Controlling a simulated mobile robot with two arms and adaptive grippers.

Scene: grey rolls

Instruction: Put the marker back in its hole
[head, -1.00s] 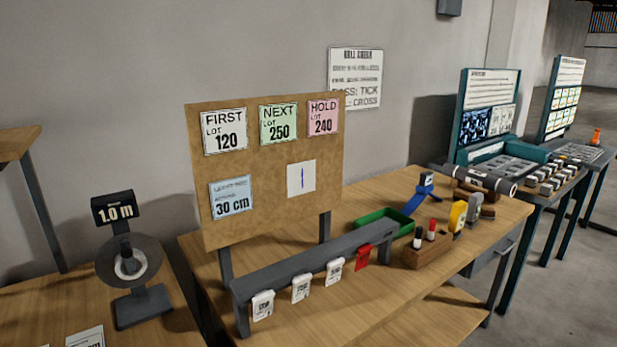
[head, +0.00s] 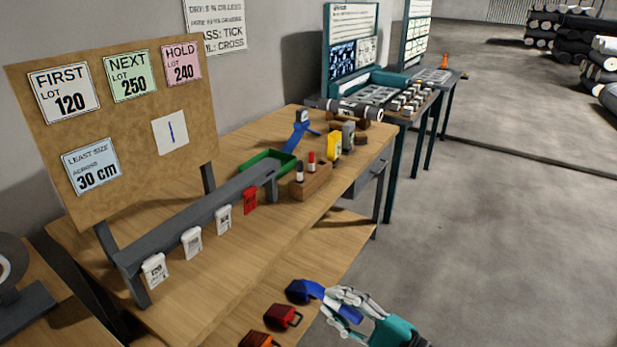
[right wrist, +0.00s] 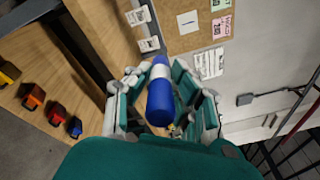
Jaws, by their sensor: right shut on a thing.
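A blue marker with a white band is held in my right gripper (head: 344,302). The marker (head: 345,313) shows partly between the fingers in the head view, in front of the workbench. In the right wrist view the marker (right wrist: 161,98) stands between the fingers of my right gripper (right wrist: 160,88), which are shut around it. A wooden block (head: 312,185) on the bench top holds a red-capped marker (head: 311,164) and a black-capped marker (head: 300,174). The block is well above and left of my gripper. An empty hole in it cannot be made out. My left gripper is not in view.
A grey rail (head: 195,222) with hanging tags, a green tray (head: 268,163), a yellow item (head: 334,146) and a blue stand (head: 301,128) are near the block. Coloured items, one blue (head: 303,290), sit on the lower shelf. The floor (head: 500,240) at right is clear.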

